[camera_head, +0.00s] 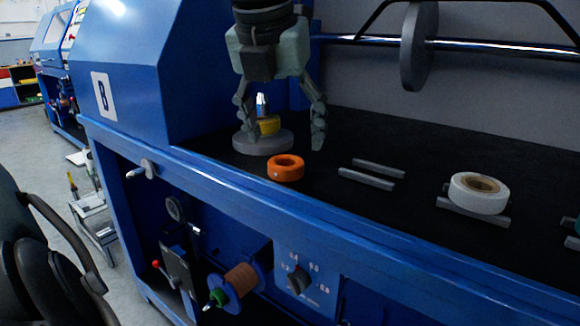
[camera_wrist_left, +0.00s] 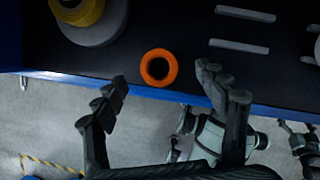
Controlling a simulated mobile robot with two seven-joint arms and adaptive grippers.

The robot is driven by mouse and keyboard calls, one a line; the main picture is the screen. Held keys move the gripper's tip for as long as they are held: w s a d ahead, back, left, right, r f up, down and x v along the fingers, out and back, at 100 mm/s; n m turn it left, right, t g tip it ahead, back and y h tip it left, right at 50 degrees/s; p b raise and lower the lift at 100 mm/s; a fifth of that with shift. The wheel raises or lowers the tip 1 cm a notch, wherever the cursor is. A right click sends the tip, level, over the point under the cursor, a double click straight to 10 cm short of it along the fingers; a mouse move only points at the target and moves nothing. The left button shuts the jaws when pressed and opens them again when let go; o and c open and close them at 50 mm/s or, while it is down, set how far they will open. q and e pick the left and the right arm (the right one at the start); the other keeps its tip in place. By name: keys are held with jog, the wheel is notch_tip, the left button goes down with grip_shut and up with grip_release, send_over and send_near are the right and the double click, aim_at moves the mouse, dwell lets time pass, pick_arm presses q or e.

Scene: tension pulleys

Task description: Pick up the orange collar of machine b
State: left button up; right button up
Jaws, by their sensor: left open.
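The orange collar (camera_head: 285,174) lies flat on the black top of machine B, near its front blue edge. My left gripper (camera_head: 282,140) hangs from above, open and empty, with its fingers spread above and behind the collar in the head view. In the left wrist view the orange collar (camera_wrist_left: 174,70) lies ahead of the left gripper (camera_wrist_left: 162,78), roughly centred between the open fingertips and apart from them.
A grey disc base (camera_head: 262,145) with a yellow part stands left of the collar. Two grey bars (camera_head: 367,178) lie to the right. A white roll (camera_head: 479,200) rests on bars further right. A blue front rail (camera_head: 330,218) edges the top; a shaft crosses above.

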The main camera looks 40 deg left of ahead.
aim_at(285, 155)
pick_arm(q)
jog(key=x, duration=0.4)
jog(key=shift+s+f, duration=0.1)
jog(key=shift+s, duration=0.25)
jog(key=shift+w+a+f, duration=0.1)
jog(key=shift+w+f, duration=0.1)
jog(key=shift+f, duration=0.15)
jog(key=c, duration=1.2)
jog(key=shift+r, duration=0.1)
jog(key=shift+c, duration=0.2)
